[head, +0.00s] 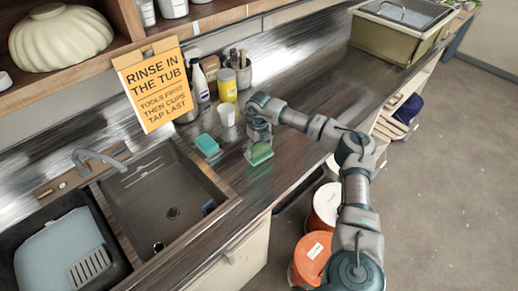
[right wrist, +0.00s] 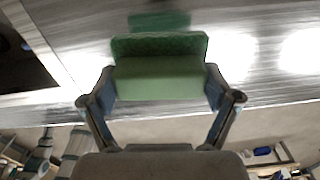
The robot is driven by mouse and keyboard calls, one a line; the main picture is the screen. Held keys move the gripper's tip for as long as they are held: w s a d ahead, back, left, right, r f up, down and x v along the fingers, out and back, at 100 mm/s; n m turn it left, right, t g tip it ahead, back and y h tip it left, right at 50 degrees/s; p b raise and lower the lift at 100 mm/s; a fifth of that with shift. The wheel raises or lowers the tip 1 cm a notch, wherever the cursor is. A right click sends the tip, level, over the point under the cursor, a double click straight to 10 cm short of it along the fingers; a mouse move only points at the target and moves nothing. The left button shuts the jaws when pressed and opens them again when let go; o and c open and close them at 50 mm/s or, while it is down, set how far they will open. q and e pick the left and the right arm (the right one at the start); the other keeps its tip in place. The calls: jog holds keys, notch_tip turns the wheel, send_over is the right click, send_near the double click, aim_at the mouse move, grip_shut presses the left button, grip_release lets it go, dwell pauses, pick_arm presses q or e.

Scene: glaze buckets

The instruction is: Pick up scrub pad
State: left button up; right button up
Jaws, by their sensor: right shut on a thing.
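The green scrub pad (head: 260,154) is at the front part of the steel counter, below my right gripper (head: 257,146). In the right wrist view the pad (right wrist: 160,78) has a darker rough layer and a paler green body. It sits between the two fingers of my right gripper (right wrist: 160,92), which are shut on its ends. A green reflection shows on the counter beyond it. I cannot tell for certain how far the pad is above the counter. My left gripper is not in view.
A teal sponge (head: 206,144) lies left of the pad, near a white cup (head: 226,115) and a yellow container (head: 227,86). The sink (head: 165,195) is at the left. Orange and white buckets (head: 312,256) stand below the counter. The counter (head: 320,80) to the right is clear.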

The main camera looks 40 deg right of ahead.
jog(key=s+a, duration=0.2)
jog(key=s, duration=0.1)
jog(key=s+a, duration=0.3)
jog(key=s, duration=0.1)
jog(key=s+a+r+b, duration=0.1)
jog(key=s+a, duration=0.2)
jog(key=shift+s+a+r, duration=0.1)
jog(key=shift+s+a, duration=0.1)
jog(key=shift+s, duration=0.1)
jog(key=shift+s+a+r, duration=0.1)
jog(key=shift+s+a, duration=0.15)
jog(key=shift+s, duration=0.05)
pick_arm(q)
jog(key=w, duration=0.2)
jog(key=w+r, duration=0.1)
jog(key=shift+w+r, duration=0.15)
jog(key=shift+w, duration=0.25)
pick_arm(e)
jog(key=o, duration=0.7)
jog(key=c, duration=0.4)
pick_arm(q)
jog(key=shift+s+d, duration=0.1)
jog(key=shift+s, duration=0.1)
